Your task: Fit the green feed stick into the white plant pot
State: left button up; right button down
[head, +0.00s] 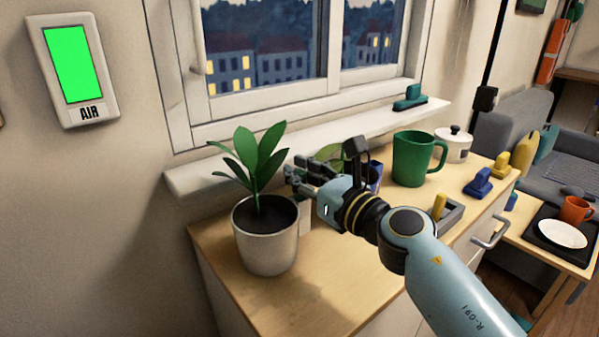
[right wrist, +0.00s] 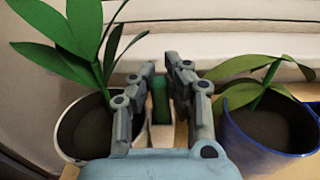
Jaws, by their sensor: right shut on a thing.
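The white plant pot (head: 267,248) stands on the wooden cabinet top at the left, with dark soil and a leafy green plant. It also shows at the left of the right wrist view (right wrist: 72,136). My right gripper (head: 290,172) is just right of the plant, above the pot's rim level. In the right wrist view my right gripper (right wrist: 162,75) is shut on the green feed stick (right wrist: 160,98), which stands upright between the fingers. A pale block (right wrist: 161,134) shows below the stick; whether they touch is unclear. My left gripper is out of view.
A blue pot (right wrist: 262,140) with another plant stands right of the gripper. A green mug (head: 412,160), white lidded pot (head: 453,145) and grey tray (head: 452,215) are farther right. The window sill (head: 210,172) runs behind. The cabinet's front area is clear.

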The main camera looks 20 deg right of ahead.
jog(key=shift+f, duration=0.25)
jog(key=c, duration=1.8)
grip_release()
jog(key=shift+c, duration=0.2)
jog(key=o, duration=0.6)
jog(key=shift+c, duration=0.2)
jog(key=shift+s, duration=0.1)
jog(key=v, duration=1.2)
